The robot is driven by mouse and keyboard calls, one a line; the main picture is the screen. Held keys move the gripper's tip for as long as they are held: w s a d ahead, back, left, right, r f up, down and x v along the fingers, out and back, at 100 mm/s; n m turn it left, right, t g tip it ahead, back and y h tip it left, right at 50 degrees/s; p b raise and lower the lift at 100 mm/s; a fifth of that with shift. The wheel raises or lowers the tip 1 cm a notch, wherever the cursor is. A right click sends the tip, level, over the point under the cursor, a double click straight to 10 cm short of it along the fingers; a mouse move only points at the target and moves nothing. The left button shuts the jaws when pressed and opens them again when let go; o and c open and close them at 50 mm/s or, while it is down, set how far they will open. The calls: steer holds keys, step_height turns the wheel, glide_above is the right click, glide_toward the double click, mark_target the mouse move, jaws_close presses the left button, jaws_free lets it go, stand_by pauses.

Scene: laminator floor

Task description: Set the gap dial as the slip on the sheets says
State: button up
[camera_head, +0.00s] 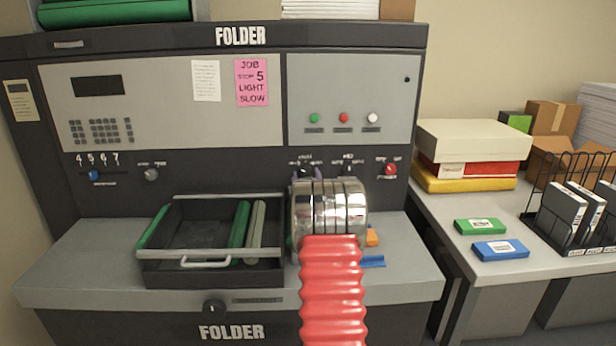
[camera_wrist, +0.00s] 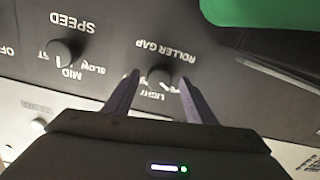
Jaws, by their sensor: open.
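The pink slip (camera_head: 251,82) on the grey folder panel reads "JOB STOP 5 LIGHT SLOW". The dark round roller gap dial (camera_head: 303,171) shows partly behind my wrist. In the wrist view, upside down, the roller gap dial (camera_wrist: 160,76) sits between the fingers of my gripper (camera_wrist: 159,79), one on each side. The gripper is open; I cannot tell if a finger touches the dial. A white mark is on the dial's lower edge by the "LIGHT" lettering; its exact setting is unclear. In the head view my gripper is hidden behind the wrist.
The speed dial (camera_wrist: 63,50) is beside the gap dial, with a red knob (camera_head: 390,169) farther right. A blue slider (camera_head: 94,176) is near 5. A black tray (camera_head: 212,276) with green and grey rolls stands left of my arm. Boxes (camera_head: 475,145) fill the right table's back.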

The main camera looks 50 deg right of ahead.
steer(key=shift+c, duration=0.5)
steer(key=c, duration=0.9)
steer(key=shift+d, duration=0.35)
steer(key=shift+c, duration=0.2)
steer(key=shift+a+f, duration=0.1)
steer(key=shift+a, duration=0.2)
